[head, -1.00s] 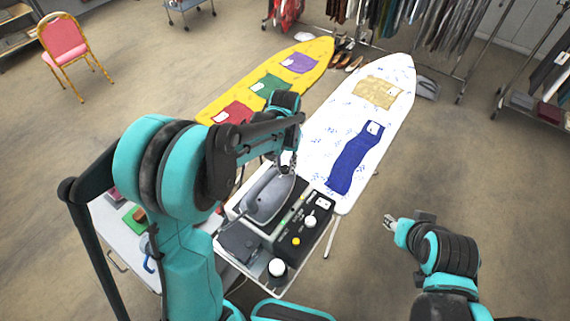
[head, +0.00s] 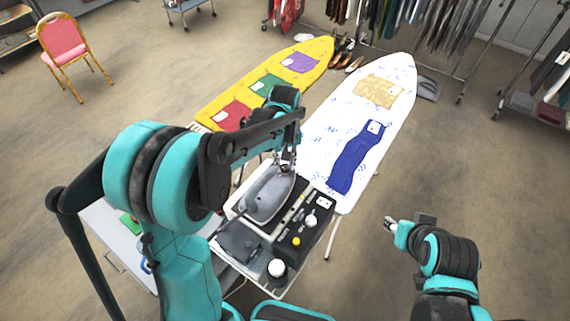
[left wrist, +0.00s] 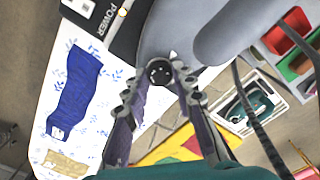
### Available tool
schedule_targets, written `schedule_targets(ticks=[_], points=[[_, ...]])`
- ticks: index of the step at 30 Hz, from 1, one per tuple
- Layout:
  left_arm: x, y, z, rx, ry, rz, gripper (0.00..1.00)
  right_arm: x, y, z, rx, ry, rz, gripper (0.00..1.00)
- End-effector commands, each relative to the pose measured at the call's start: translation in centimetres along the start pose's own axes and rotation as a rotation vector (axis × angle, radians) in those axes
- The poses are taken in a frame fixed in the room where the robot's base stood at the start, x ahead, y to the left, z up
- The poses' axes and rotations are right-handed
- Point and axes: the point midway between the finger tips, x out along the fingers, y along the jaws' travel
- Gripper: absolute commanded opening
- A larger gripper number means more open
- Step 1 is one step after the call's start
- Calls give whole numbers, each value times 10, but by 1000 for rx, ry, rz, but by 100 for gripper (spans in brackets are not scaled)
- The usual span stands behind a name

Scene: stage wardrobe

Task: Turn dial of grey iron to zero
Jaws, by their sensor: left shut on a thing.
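The grey iron (head: 266,198) lies on a stand beside a black power unit, below my left gripper in the head view. In the left wrist view the iron's grey body (left wrist: 180,32) fills the top middle. Its round black dial (left wrist: 159,71) with a pale mark sits between the fingertips of my left gripper (left wrist: 160,76), which is shut on it. In the head view my left gripper (head: 287,160) is at the iron's far end, and the dial is hidden. My right gripper (head: 389,223) hangs over bare floor at the right, too small to tell its opening.
The black power unit (head: 309,225) has a white knob and a yellow button. A white-and-blue ironing board (head: 330,130) with a blue cloth (head: 354,160) stands beyond. A yellow board (head: 318,50) is to its left.

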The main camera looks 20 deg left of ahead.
Motion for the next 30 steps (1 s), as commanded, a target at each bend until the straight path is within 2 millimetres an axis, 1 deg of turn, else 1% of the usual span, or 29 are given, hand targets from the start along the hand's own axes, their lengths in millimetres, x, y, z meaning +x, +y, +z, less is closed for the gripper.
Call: schedule_targets(ticks=[6,15,21,30], points=[[1,0,1,-196,-1,0,0,5,0,4,0,0,0,40],[0,0,0,-406,-1,0,0,9,0,6,0,0,0,40],[0,0,0,-489,-1,0,0,10,0,7,0,0,0,40],[0,0,0,-532,-1,0,0,11,0,8,0,0,0,40]])
